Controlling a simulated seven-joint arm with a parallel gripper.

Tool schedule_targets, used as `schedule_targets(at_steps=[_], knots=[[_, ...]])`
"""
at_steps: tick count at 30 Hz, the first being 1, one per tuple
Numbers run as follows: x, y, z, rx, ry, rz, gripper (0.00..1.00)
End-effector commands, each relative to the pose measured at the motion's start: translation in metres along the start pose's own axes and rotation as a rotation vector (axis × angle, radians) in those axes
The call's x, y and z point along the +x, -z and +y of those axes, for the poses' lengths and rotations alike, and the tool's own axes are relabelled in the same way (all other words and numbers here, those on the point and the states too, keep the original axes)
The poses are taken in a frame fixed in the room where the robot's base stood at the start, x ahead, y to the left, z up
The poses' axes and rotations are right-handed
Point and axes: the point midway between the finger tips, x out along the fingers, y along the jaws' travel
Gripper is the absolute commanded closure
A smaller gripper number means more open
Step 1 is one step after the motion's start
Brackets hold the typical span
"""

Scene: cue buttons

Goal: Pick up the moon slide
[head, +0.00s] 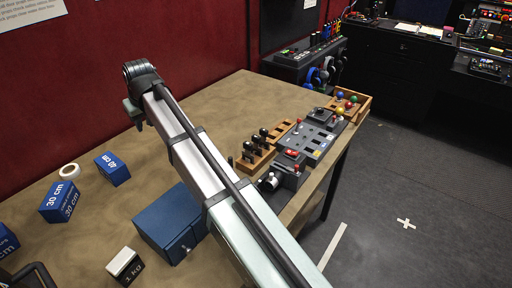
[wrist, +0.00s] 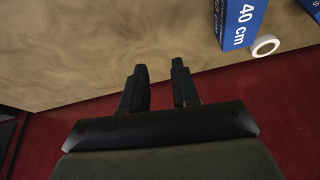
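I cannot pick out a moon slide in either view; the small parts on the bench are too small to read. A dark panel (head: 310,143) with small coloured pieces lies on the bench's right side, near a wooden block (head: 256,158) with black-topped pieces in it. My gripper (wrist: 159,66) shows in the wrist view with its two dark fingers apart and nothing between them. In the head view its end (head: 132,112) is partly hidden at the far left end of my arm, well away from the panel.
Blue blocks marked in cm (head: 113,168) and a white tape roll (head: 69,171) lie at the left. A blue box (head: 172,222) and a 1 kg weight (head: 124,265) sit nearer. A wooden tray (head: 363,109) of coloured balls is at the far right. The back-middle bench is clear.

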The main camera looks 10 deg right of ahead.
Motion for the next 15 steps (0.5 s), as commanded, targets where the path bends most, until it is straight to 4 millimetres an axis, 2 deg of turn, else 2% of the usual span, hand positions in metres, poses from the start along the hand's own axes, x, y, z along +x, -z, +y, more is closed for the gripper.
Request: schedule_targets(at_steps=[1, 3, 8, 15], knots=[[-0.004, -0.003, 0.028, 0.033, -0.014, 0.003, 0.7], [-0.009, -0.009, 0.061, 0.072, -0.032, 0.008, 0.7], [-0.024, -0.029, 0.134, 0.162, -0.072, 0.02, 0.7], [-0.052, -0.078, 0.231, 0.294, -0.124, 0.039, 0.7]])
